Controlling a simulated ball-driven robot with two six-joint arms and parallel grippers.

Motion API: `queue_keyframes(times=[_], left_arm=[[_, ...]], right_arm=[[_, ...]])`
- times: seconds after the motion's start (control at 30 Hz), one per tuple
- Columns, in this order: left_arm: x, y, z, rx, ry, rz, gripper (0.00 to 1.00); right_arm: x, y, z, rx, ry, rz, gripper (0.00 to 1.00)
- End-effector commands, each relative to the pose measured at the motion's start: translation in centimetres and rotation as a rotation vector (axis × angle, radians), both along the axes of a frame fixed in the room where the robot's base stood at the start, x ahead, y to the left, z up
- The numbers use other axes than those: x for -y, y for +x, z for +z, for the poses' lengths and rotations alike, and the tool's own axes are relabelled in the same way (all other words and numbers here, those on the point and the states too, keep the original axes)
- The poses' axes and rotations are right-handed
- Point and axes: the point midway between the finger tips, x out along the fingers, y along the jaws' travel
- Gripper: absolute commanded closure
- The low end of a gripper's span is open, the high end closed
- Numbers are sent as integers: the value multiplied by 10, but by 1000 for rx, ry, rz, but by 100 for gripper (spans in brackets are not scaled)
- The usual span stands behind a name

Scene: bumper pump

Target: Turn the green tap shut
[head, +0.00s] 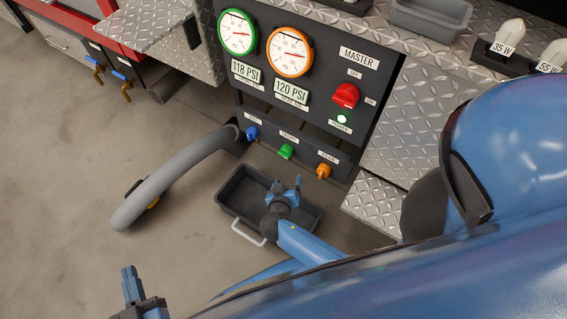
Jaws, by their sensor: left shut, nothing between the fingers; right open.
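The green tap (286,151) sticks out of the lower part of the dark pump panel (308,135), between a blue tap (252,132) and an orange tap (324,171). Whether its handle is at open or shut is too small to tell. My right gripper (285,187) is open and empty, in front of and below the green tap in the picture, apart from it, over a dark tray. My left gripper (128,283) is shut and empty at the bottom left, far from the panel.
The dark tray (232,199) with a white handle lies below the taps. A thick grey hose (165,180) curves from the panel to the left. Gauges read 118 PSI (238,32) and 120 PSI (290,52). A red master switch (346,95) sits above a lit green light. The floor at left is clear.

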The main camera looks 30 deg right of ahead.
Motion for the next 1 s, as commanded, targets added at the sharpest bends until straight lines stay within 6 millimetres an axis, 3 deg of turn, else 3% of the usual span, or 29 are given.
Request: queue_keyframes(times=[0.03,0.2,0.33,0.5,0.67,1.0], left_arm=[[0,0,-33,0,0,0,100],[0,0,-78,0,0,0,100],[0,0,-101,1,0,0,100],[0,0,-116,1,0,0,100],[0,0,-120,1,0,0,100],[0,0,-130,1,0,0,100]], right_arm=[[-5,13,-24,42,-35,-41,28],[-18,36,-32,216,-145,-185,28],[-31,45,-28,347,-198,-257,28],[-43,50,-21,464,-231,-308,28],[-43,54,-16,505,-241,-327,28],[-3,79,-16,507,-242,-331,28]])
